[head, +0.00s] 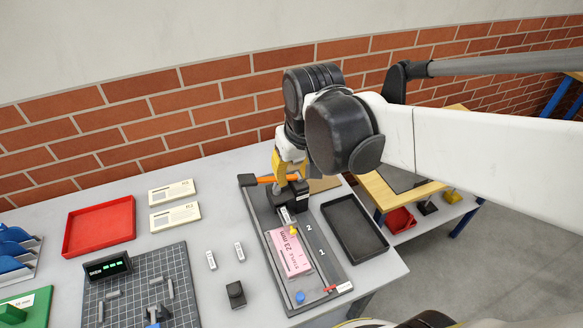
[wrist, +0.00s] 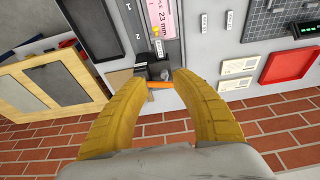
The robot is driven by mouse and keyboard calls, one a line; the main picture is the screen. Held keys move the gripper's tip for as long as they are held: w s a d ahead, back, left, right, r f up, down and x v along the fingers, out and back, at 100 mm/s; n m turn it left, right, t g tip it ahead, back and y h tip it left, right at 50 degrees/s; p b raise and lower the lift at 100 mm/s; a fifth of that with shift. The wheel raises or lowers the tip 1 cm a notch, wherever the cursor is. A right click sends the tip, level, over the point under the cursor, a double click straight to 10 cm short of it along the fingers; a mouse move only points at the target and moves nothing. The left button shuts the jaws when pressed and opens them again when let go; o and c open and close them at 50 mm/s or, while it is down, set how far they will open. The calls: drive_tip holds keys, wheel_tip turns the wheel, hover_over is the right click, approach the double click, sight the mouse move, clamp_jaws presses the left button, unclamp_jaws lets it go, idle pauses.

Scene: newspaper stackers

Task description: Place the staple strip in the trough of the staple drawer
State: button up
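A black stapler-like device with a long dark base (head: 258,222) lies on the grey table. Its black head (head: 291,196) is at the far end, with an orange bar (wrist: 160,84) across it. A pale labelled piece (head: 286,215) sticks out in front of the head; I cannot tell if it is the staple drawer, and no trough shows clearly. Two small pale labelled pieces (head: 211,260) (head: 239,252) lie left of the base; either may be the staple strip. My gripper (wrist: 160,76) is at the head and orange bar, its yellow fingers apart. Contact is unclear.
A pink card (head: 290,254) lies on the base. A black tray (head: 355,228) is close on the right. A small black block (head: 235,294), gridded mat (head: 180,262), red tray (head: 99,226) and two cards (head: 172,192) are left. A brick wall is behind.

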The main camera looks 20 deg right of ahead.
drive_tip(key=s+r+t, duration=0.2)
drive_tip(key=s+t, duration=0.2)
drive_tip(key=s, duration=0.3)
drive_tip(key=shift+r, duration=0.1)
idle(0.9)
